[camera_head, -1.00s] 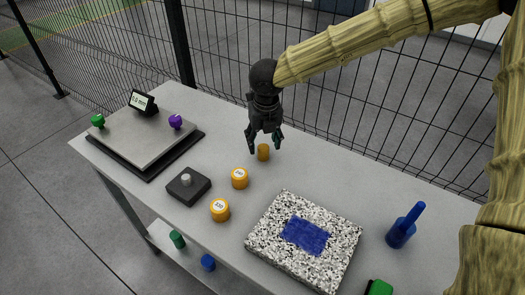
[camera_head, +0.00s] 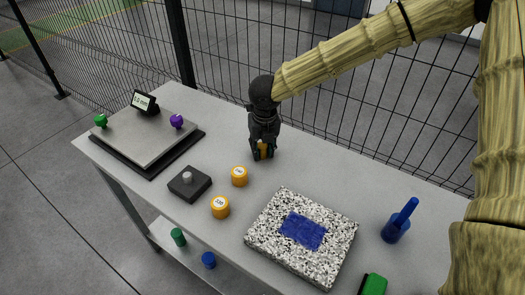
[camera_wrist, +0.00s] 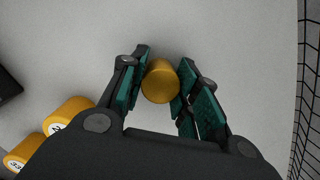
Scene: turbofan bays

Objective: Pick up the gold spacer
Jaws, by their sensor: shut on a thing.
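The gold spacer (camera_head: 263,150) is a small plain golden cylinder standing on the grey table, partly hidden by my fingers in the head view. It also shows in the wrist view (camera_wrist: 160,82), between the green finger pads. My gripper (camera_head: 263,153) points down over it and is shut on it, with one finger on each side. In the wrist view my gripper (camera_wrist: 161,88) has its pads against the spacer's sides. I cannot see a gap between the spacer and the table.
Two orange labelled cylinders (camera_head: 239,176) (camera_head: 220,207) stand nearby on the table. A black block with a knob (camera_head: 189,183), a measuring plate (camera_head: 145,140), a speckled slab (camera_head: 275,241) and a blue holder (camera_head: 396,228) surround them. A wire fence (camera_head: 350,110) runs behind the table.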

